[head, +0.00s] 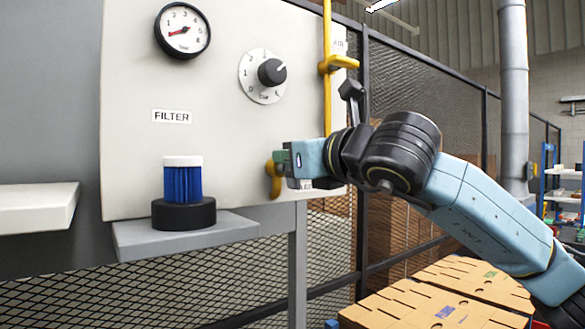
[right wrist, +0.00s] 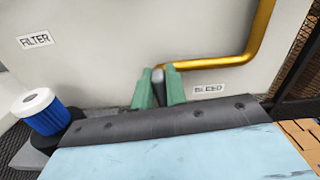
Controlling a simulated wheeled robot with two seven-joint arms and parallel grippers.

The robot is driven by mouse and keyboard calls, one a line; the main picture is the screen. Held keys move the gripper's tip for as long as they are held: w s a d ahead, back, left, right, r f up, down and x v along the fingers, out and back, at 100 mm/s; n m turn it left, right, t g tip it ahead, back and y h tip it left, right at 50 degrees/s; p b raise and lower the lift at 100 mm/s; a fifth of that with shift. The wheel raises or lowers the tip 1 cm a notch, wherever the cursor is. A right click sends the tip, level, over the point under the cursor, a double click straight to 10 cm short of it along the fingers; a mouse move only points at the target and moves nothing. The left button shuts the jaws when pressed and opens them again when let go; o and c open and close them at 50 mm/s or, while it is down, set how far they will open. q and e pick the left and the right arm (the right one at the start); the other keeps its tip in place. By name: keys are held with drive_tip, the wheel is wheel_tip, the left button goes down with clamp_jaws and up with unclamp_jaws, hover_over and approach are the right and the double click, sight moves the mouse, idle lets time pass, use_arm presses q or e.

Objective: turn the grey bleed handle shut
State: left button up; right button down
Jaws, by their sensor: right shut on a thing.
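The grey bleed handle (right wrist: 158,84) shows in the right wrist view as a small grey piece between the two green fingers of my right gripper (right wrist: 158,92). The gripper is shut on it. The handle sits at the end of a brass-yellow pipe (right wrist: 220,61), left of the BLEED label (right wrist: 209,90). In the head view my right gripper (head: 280,169) reaches in from the right to the panel's lower right; the handle is hidden there by the gripper. How far the handle is turned cannot be told. My left gripper is not in view.
The pale panel (head: 225,150) carries a gauge (head: 182,31) and a black dial knob (head: 271,72). A blue filter (head: 183,183) in a black base stands on a grey shelf (head: 150,238). Mesh fencing (head: 415,75) and cardboard boxes (head: 440,305) lie to the right.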

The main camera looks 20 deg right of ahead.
drive_tip(key=n+b, duration=0.1)
drive_tip(key=b, duration=0.1)
drive_tip(key=n+b, duration=0.1)
drive_tip(key=shift+s+a+f+n+b, duration=0.1)
drive_tip(key=shift+a+f+n+b, duration=0.15)
drive_tip(key=shift+f+n+b, duration=0.1)
drive_tip(key=shift+a+n+b, duration=0.15)
drive_tip(key=shift+n+b, duration=0.5)
drive_tip(key=shift+n, duration=0.2)
drive_tip(key=n+b, duration=0.1)
drive_tip(key=n, duration=0.1)
drive_tip(key=shift+s+a+n+b, duration=0.1)
drive_tip(key=shift+a+n+b, duration=0.05)
drive_tip(key=shift+n+b, duration=0.25)
drive_tip(key=n, duration=0.1)
drive_tip(key=n+b, duration=0.1)
drive_tip(key=n, duration=0.2)
drive_tip(key=shift+s+a+f+b, duration=0.1)
drive_tip(key=shift+a+f+b, duration=0.1)
drive_tip(key=shift+f+b, duration=0.15)
drive_tip(key=n, duration=0.3)
drive_tip(key=n+b, duration=0.1)
drive_tip(key=n, duration=0.1)
drive_tip(key=shift+a+f, duration=0.1)
drive_tip(key=shift+f, duration=0.2)
drive_tip(key=shift+n, duration=0.4)
drive_tip(key=c, duration=1.4)
unclamp_jaws()
drive_tip(key=shift+c, duration=0.2)
drive_tip(key=shift+s, duration=0.1)
